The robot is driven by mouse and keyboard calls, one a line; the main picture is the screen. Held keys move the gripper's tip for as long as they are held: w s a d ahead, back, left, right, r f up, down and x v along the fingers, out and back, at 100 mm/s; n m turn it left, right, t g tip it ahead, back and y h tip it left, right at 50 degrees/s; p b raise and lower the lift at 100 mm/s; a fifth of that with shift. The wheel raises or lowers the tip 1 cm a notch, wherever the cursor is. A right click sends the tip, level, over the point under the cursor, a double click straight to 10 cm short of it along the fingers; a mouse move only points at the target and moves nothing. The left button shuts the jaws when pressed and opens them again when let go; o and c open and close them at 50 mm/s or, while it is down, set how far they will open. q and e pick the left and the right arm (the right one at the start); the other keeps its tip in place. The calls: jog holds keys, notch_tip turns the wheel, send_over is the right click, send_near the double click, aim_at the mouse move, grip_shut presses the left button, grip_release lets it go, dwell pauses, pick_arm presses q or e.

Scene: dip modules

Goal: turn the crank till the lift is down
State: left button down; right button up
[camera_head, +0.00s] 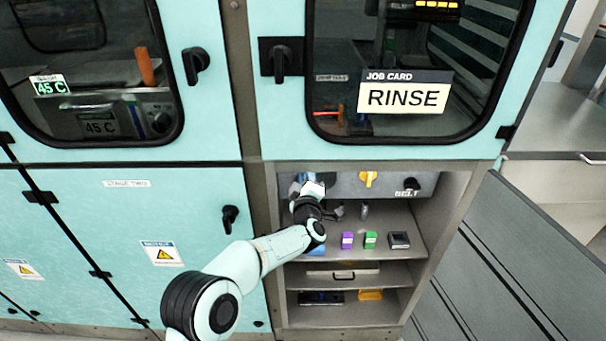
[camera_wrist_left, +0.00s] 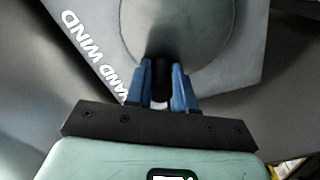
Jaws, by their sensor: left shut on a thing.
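In the left wrist view, the crank's round grey disc (camera_wrist_left: 180,28) faces me, with a dark handle (camera_wrist_left: 161,70) standing out near its lower edge. My left gripper (camera_wrist_left: 161,92) has its blue fingers closed on either side of that handle. The disc sits on a grey panel lettered "HAND WIND" (camera_wrist_left: 84,34), partly covered. In the head view, my left arm reaches into the open bay below the "RINSE" window, and its wrist hides the crank. I cannot make out the lift or its height. My right gripper is not in view.
A yellow knob (camera_head: 368,179) and a "BELT" label (camera_head: 407,193) are on the bay's back panel. A purple block (camera_head: 347,240), a green block (camera_head: 370,240) and a black block (camera_head: 399,240) stand on the shelf right of my arm. A "RINSE" job card (camera_head: 404,97) hangs above.

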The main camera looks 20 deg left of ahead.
aim_at(327, 175)
pick_arm(q)
jog(key=shift+w+d+r+m+p, duration=0.2)
jog(key=shift+d+m+p, duration=0.7)
jog(key=shift+m+p, duration=1.3)
jog(key=shift+w+d+r+m+p, duration=0.25)
jog(key=shift+d+m+p, duration=0.95)
jog(key=shift+m, duration=1.75)
jog(key=shift+w+d+r+m+p, duration=0.1)
jog(key=shift+w+d+m+p, duration=0.4)
jog(key=shift+m+p, duration=1.85)
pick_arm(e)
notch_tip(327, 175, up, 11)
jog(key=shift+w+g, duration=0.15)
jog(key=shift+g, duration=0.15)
pick_arm(q)
jog(key=shift+s+d+f+m, duration=0.1)
jog(key=shift+s+d+m, duration=0.1)
jog(key=shift+m, duration=0.1)
jog(key=c, duration=1)
grip_release()
jog(key=shift+o, duration=0.2)
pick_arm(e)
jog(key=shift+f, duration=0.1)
